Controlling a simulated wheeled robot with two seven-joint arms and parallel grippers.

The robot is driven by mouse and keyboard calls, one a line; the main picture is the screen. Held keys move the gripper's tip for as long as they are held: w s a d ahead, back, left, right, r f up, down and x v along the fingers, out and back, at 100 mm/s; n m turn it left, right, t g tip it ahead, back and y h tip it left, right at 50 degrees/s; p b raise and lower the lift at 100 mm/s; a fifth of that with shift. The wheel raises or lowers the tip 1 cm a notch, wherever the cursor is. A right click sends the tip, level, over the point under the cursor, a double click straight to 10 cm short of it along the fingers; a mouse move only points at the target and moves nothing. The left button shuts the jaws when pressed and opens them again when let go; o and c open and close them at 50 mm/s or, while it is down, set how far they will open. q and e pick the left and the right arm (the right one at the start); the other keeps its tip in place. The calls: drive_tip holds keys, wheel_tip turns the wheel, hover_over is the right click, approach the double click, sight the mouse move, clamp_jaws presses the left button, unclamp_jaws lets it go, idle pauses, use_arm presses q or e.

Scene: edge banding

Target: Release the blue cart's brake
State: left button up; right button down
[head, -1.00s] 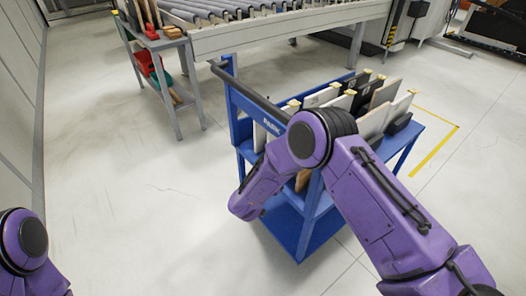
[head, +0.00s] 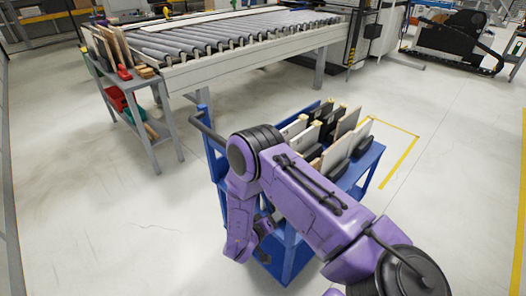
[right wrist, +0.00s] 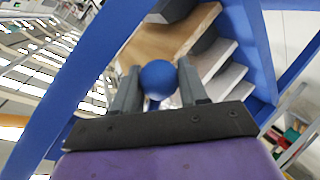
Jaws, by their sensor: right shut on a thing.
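The blue cart (head: 368,160) stands in the middle of the head view, loaded with upright panels (head: 340,125). Its dark push handle (head: 207,130) is at the left end. My right arm reaches down in front of that end, and its gripper is mostly hidden there. In the right wrist view, my right gripper (right wrist: 158,82) is shut on a round blue knob (right wrist: 158,76), with a finger on each side. My left gripper is not in view.
A roller conveyor (head: 235,42) stands behind the cart. A grey side table (head: 150,122) with boards and red and green items is at the left. Yellow floor tape (head: 400,170) runs right of the cart. The floor at left and right is clear.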

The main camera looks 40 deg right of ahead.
idle(0.3)
drive_tip(key=c, duration=0.7)
unclamp_jaws()
drive_tip(key=shift+a, duration=0.1)
drive_tip(key=b+v, duration=0.1)
drive_tip(key=v, duration=0.9)
drive_tip(key=shift+a+r, duration=0.15)
drive_tip(key=shift+r, duration=0.05)
